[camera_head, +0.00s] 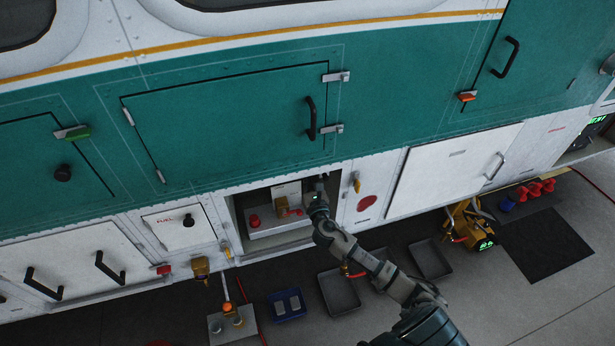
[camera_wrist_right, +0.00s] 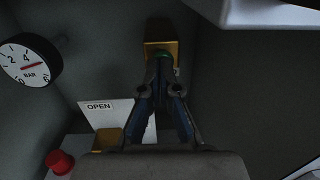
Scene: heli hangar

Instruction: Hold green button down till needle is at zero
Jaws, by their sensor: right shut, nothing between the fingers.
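In the right wrist view, a green button (camera_wrist_right: 162,57) sits on a small yellow housing (camera_wrist_right: 161,46) on the grey compartment wall. My right gripper (camera_wrist_right: 165,64) is shut and empty, its fingertips at the button and covering part of it. They appear to touch it; how far it is pressed I cannot tell. A round white gauge (camera_wrist_right: 28,60) marked in BAR shows at the left. Its red needle lies nearly level, away from the 0 mark. In the head view, my right gripper (camera_head: 318,200) reaches into the right side of the open compartment (camera_head: 238,222). My left gripper is out of view.
A red knob (camera_wrist_right: 60,162) and an OPEN label (camera_wrist_right: 110,113) with a yellow part (camera_wrist_right: 107,139) are below the gauge. The white compartment edge (camera_wrist_right: 270,12) is close at upper right. Trays (camera_head: 338,293) and a yellow machine (camera_head: 468,226) stand on the floor.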

